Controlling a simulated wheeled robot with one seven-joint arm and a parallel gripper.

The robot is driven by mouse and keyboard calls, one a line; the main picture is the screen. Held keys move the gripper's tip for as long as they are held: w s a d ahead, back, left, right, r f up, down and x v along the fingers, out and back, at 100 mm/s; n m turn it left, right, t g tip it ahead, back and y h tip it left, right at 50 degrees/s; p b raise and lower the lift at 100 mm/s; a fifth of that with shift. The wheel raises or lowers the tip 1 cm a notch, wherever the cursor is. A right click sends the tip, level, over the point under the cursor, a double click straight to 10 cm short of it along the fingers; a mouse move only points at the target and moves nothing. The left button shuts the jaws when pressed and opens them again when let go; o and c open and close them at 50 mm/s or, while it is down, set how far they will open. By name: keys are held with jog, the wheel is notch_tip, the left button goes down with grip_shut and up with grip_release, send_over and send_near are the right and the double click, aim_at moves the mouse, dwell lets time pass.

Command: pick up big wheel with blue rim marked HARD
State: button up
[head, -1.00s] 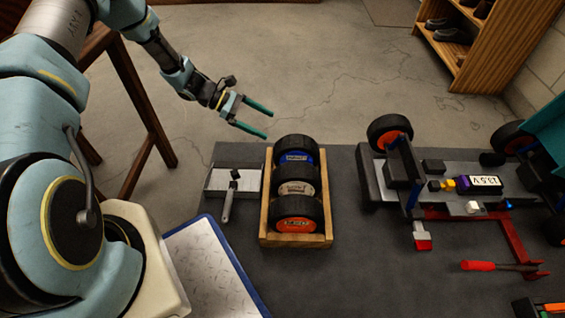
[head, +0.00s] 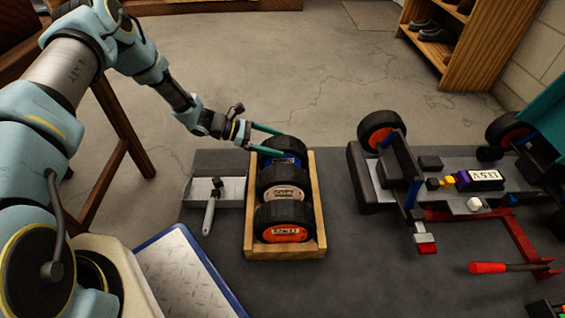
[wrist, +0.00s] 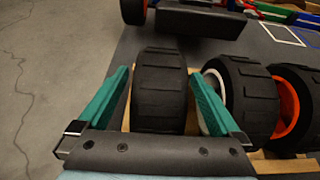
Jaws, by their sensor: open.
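The big wheel with the blue rim (head: 279,159) stands at the far end of a wooden tray (head: 312,200), upright in a row of three wheels. Its label is too small to read. My gripper (head: 278,141) is open at this wheel. In the wrist view, the teal fingers of my gripper (wrist: 158,92) lie on either side of a black tyre (wrist: 160,95), with a gap on the left side. The right finger is between this tyre and the neighbouring white-rimmed wheel (wrist: 238,95). The blue rim is hidden in the wrist view.
The white-rimmed wheel (head: 284,190) and an orange-rimmed wheel (head: 285,225) share the tray. A grey box with a tool (head: 212,200) stands close on the left. The partly built car (head: 450,175) is to the right, with clear mat between.

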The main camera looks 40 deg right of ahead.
aim_at(295, 151)
jog(key=shift+b+x, duration=0.4)
jog(key=shift+x, duration=1.05)
jog(key=shift+c, duration=0.2)
grip_shut()
